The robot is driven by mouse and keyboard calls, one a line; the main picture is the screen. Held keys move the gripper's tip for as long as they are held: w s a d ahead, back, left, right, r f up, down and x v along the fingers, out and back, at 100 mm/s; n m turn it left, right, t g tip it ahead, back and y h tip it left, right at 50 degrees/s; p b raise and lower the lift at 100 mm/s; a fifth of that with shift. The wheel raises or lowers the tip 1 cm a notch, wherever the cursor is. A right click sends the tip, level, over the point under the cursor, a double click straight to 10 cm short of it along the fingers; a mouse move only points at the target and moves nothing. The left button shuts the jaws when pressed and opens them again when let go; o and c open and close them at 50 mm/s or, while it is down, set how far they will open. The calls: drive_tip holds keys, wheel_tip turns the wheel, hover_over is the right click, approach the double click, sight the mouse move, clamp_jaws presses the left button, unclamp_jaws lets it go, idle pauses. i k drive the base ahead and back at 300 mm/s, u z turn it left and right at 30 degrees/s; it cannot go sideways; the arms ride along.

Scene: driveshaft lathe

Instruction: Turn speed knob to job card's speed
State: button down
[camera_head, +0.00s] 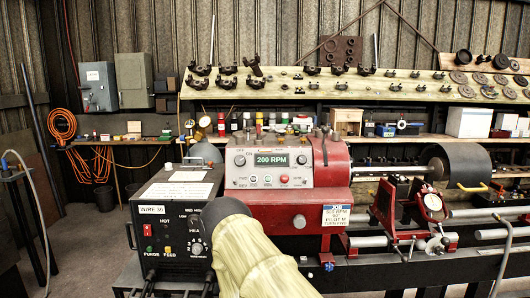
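The red and grey lathe headstock (320,179) stands in the middle. Its green display (272,160) reads 200 RPM. One dark round knob (240,160) is left of the display and another (301,160) is right of it; I cannot tell which is the speed knob. The job card (336,216) hangs on the headstock's lower right front. It has a blue header and red print with an RPM figure too small to read surely. My arm, in a tan sleeve, rises from the bottom centre and ends in a dark part in front of the black box. No gripper fingers show.
A black control box (175,220) with a dial stands left of the headstock, partly behind my arm. The red carriage (410,207) and steel bars lie to the right. Shelves with bottles and metal parts run behind. A hose (503,250) hangs at the right front.

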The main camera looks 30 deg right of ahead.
sight(301, 160)
drive_tip(key=u, duration=0.7)
drive_tip(key=i, duration=0.7)
drive_tip(key=z, duration=2)
